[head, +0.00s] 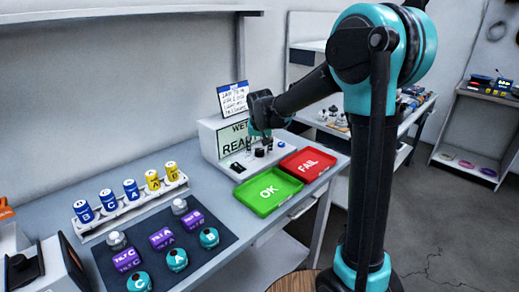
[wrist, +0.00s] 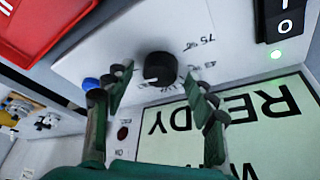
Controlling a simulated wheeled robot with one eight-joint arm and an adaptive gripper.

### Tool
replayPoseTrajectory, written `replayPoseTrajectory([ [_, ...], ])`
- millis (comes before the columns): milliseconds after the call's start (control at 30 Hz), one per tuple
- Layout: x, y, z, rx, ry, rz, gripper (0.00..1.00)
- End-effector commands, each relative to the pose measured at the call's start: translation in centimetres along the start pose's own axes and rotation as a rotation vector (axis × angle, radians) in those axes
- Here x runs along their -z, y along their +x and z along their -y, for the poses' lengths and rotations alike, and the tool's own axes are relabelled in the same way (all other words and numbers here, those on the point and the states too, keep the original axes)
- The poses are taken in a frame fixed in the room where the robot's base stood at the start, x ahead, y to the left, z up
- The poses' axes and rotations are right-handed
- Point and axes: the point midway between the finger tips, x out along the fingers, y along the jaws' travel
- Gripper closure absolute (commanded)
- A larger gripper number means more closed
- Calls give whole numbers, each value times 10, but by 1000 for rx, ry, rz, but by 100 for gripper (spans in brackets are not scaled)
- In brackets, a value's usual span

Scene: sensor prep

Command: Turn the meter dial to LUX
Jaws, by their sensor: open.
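The white meter (head: 209,137) stands on the bench at the back, with a lit READY screen (wrist: 245,120). Its black round dial (wrist: 158,66) shows in the wrist view, with a white pointer mark toward its lower left. Small labels surround the dial; "75" is at its upper right, and others are partly hidden or too small to read surely. My gripper (wrist: 158,78) is open, its fingers on either side of the dial in the picture. Contact cannot be told. In the head view my gripper (head: 262,136) is over the meter's front panel and partly covers it.
A green OK tray (head: 252,203) and a red FAIL tray (head: 288,173) sit in front of the meter. A blue button (wrist: 90,84) and a rocker switch (wrist: 282,22) share its panel.

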Motion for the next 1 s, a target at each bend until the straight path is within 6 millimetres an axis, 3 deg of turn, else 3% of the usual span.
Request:
replayPoseTrajectory([
  [300,0,2,0,0,0,0,44],
  [700,0,2,0,0,1,0,94],
  [1000,0,2,-1,13,-31,-1,94],
])
